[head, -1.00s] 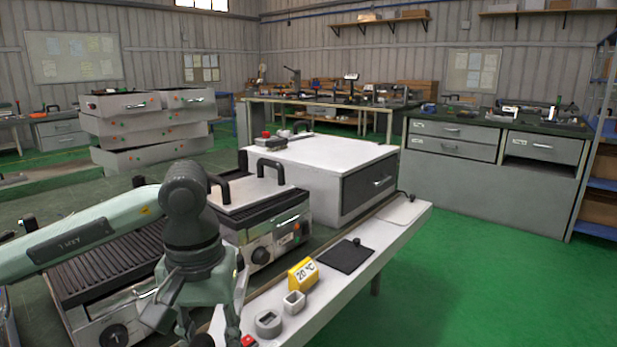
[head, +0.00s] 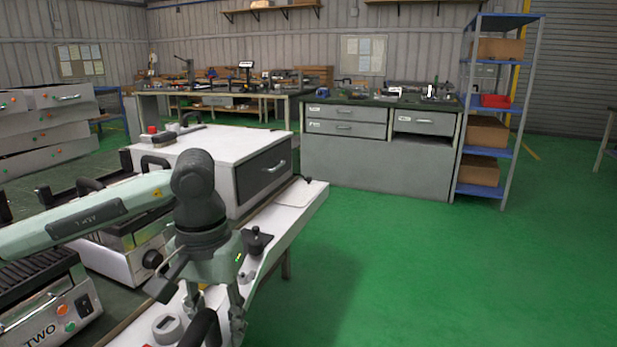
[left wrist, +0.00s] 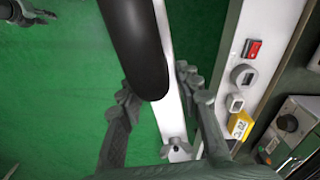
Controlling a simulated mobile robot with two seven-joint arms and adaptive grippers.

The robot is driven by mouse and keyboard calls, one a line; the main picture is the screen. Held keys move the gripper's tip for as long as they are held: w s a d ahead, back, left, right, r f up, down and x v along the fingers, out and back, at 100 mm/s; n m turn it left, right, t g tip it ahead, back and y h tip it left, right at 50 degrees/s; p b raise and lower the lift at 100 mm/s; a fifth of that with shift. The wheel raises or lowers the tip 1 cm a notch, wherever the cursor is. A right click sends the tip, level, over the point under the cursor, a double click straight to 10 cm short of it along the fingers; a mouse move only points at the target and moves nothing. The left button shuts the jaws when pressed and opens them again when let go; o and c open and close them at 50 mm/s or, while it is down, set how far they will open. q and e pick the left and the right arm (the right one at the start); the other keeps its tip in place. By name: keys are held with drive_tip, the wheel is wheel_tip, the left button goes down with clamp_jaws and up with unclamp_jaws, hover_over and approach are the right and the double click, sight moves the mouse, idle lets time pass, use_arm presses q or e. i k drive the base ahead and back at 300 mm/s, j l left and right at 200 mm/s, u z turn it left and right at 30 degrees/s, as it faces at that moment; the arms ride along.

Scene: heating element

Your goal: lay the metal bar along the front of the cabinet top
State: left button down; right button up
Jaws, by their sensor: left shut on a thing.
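My left gripper (head: 212,318) hangs low in the head view, in front of the bench's white ledge. In the left wrist view its two fingers (left wrist: 158,95) close around a long pale metal bar (left wrist: 169,120). A thick black grip-like cylinder (left wrist: 137,50) covers part of the bar, and its dark end also shows in the head view (head: 200,328). The bar's far end is cut off by the frame. A grey drawer cabinet (head: 345,163) with a dark top stands across the floor, and a white cabinet (head: 240,176) with one drawer stands on the bench. My right gripper seems to show partly in the wrist view's corner (left wrist: 25,12).
The white ledge (left wrist: 262,85) holds a red switch, grey sockets and a yellow marker (left wrist: 239,126). Grill units (head: 125,250) stand left of my arm. A blue shelf rack (head: 484,190) stands right of the grey cabinet. The green floor (head: 420,270) before it is clear.

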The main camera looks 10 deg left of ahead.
sight(244, 141)
drive_tip(key=i+z, duration=0.25)
drive_tip(key=i, duration=6.05)
drive_tip(key=i+l+u, duration=0.15)
drive_tip(key=i, duration=0.6)
drive_tip(key=i+u, duration=0.1)
drive_tip(key=u, duration=3.85)
